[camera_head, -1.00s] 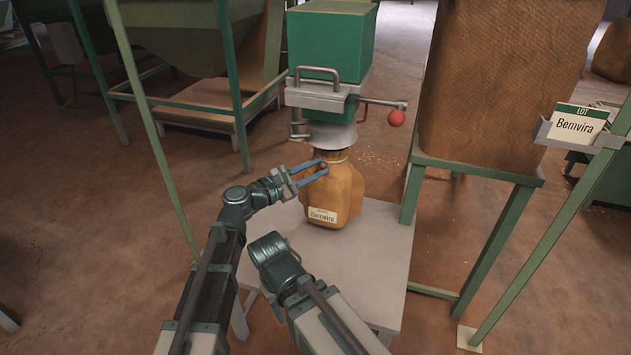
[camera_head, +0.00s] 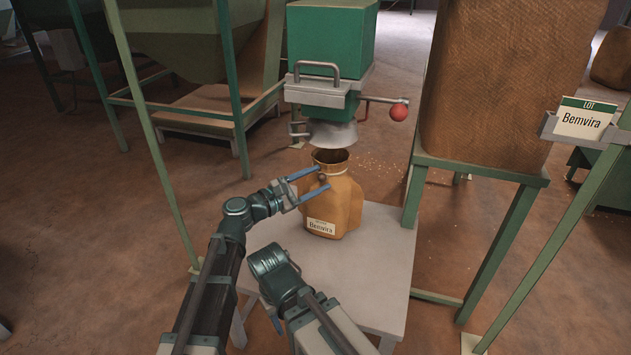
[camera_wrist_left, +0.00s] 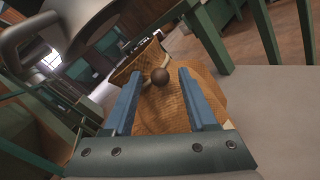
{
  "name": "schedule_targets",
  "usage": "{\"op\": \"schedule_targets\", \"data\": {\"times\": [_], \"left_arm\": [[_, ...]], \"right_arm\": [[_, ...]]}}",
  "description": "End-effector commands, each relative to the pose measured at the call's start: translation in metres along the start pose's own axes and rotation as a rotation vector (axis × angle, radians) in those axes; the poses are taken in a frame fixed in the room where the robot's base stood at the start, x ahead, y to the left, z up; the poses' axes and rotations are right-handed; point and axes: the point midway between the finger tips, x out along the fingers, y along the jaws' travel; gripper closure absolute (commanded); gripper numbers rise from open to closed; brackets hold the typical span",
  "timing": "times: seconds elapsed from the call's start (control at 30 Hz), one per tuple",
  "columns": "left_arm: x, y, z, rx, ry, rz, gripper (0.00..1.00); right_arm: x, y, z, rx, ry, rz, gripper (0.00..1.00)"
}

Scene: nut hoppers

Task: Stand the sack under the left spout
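The table (camera_head: 370,270) is bare in front and to the right of the sack. A red-knobbed lever (camera_head: 398,112) sticks out beside the spout. A large brown sack (camera_head: 500,90) stands on a green frame at right, with a Bemvira lot card (camera_head: 584,119).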

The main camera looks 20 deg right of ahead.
Motion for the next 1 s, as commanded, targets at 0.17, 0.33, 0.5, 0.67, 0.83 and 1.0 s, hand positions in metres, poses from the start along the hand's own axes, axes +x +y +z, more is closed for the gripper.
{"op": "schedule_targets", "data": {"times": [0.17,0.33,0.5,0.67,0.83,1.0], "left_arm": [[0.000,0.000,0.000,0.000,0.000,0.000,0.43],[-0.016,-0.001,0.001,0.000,0.000,0.002,0.43],[-0.050,-0.001,0.001,0.000,0.001,0.003,0.43],[-0.082,-0.001,0.001,0.000,0.001,0.003,0.43],[-0.106,-0.001,0.001,0.000,0.001,0.002,0.43],[-0.118,0.000,0.000,0.000,-0.001,0.000,0.43]], "right_arm": [[0.000,0.000,0.000,0.000,0.000,0.000,0.50],[0.000,0.000,0.000,0.000,0.000,0.000,0.50],[0.000,0.000,0.000,0.000,0.000,0.000,0.50],[0.000,0.000,0.000,0.000,0.000,0.000,0.50],[0.000,0.000,0.000,0.000,0.000,0.000,0.50],[0.000,0.000,0.000,0.000,0.000,0.000,0.50]]}}
